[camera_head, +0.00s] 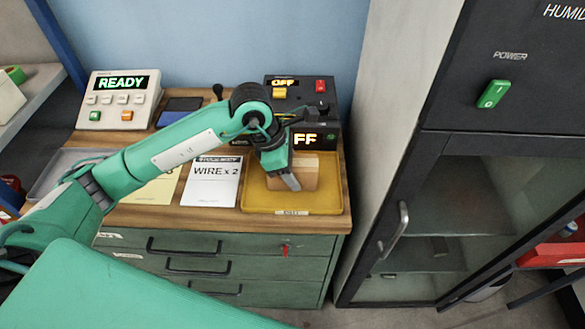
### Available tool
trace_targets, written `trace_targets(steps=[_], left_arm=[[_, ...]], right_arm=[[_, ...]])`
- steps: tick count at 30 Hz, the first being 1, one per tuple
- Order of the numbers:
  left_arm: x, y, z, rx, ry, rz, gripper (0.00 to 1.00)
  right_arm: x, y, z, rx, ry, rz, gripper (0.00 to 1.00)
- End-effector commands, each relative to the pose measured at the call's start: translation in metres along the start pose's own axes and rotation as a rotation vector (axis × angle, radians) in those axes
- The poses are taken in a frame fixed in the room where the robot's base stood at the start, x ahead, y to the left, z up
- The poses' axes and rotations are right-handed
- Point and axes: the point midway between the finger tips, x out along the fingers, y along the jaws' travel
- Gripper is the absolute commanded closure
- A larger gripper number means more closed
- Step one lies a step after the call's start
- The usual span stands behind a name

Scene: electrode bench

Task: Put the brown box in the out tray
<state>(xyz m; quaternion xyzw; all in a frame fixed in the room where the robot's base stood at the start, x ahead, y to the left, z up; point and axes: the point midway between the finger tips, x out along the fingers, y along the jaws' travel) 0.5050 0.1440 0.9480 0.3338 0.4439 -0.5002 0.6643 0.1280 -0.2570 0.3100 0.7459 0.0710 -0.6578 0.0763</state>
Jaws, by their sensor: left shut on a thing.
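The brown box (306,173) is in or just over the yellow tray (320,200) at the right front of the bench. My left gripper (287,180) comes down from above and is shut on the box, partly covering its left side. Whether the box touches the tray floor is hard to tell. The tray has a small front label that I cannot read clearly. My right gripper is out of view.
A grey tray (52,178) is at the far left, partly behind my arm. A "READY" device (119,99) and black "OFF" units (305,95) stand behind. A dark cabinet (480,200) stands right.

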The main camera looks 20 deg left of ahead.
Motion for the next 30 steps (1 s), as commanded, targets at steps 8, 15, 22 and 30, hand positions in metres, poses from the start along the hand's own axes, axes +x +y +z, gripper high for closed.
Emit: trace_targets(steps=[8,15,22,30], left_arm=[[0.002,0.000,-0.001,0.000,0.000,0.000,0.31],[0.002,0.000,-0.001,0.000,0.000,0.000,0.31],[-0.011,0.001,0.000,-0.001,-0.001,0.004,0.31],[-0.070,0.001,0.000,0.001,-0.001,0.006,0.31]], right_arm=[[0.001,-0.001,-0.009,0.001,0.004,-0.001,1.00],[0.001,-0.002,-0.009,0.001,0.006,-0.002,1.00],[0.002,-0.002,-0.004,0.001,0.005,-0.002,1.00],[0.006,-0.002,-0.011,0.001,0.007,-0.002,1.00]])
